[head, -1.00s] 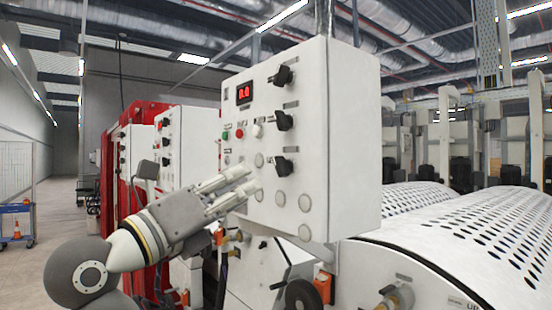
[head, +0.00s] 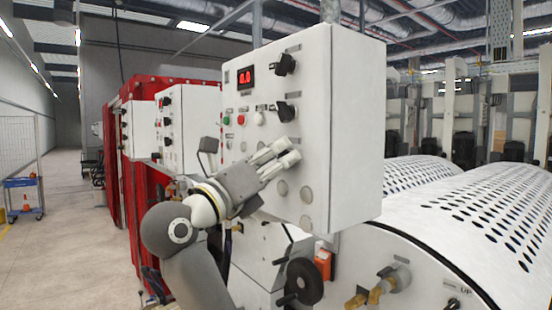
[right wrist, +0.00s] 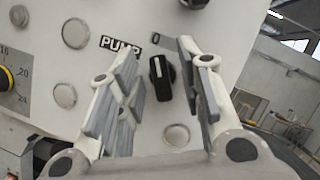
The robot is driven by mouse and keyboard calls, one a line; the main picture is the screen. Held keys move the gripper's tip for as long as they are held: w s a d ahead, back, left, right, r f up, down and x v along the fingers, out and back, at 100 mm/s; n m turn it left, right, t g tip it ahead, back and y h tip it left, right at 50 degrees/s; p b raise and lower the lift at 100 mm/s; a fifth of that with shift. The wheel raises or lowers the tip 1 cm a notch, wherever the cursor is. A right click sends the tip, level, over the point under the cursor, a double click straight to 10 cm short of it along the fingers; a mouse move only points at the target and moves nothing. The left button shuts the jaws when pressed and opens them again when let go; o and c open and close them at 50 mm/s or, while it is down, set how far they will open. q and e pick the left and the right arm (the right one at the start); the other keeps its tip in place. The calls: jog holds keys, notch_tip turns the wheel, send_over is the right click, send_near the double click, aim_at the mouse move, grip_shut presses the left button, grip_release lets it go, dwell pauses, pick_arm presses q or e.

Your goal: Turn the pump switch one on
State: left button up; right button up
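The pump switch (right wrist: 161,79) is a black rotary knob with a light pointer line, beside a "PUMP" label (right wrist: 119,46) in the right wrist view. A "0" mark shows just above it. My right gripper (right wrist: 157,58) is open, with one finger on each side of the knob; I cannot tell if they touch it. In the head view my right gripper (head: 284,150) is in front of the lower part of the white control box (head: 352,130) and hides the lowest black knob. Two black knobs, upper (head: 284,65) and middle (head: 286,110), stay visible. My left gripper is out of view.
A perforated white drum cover (head: 470,215) lies to the right. A black handwheel (head: 304,281) is below the box. Open floor is at the left.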

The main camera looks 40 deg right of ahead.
grip_shut()
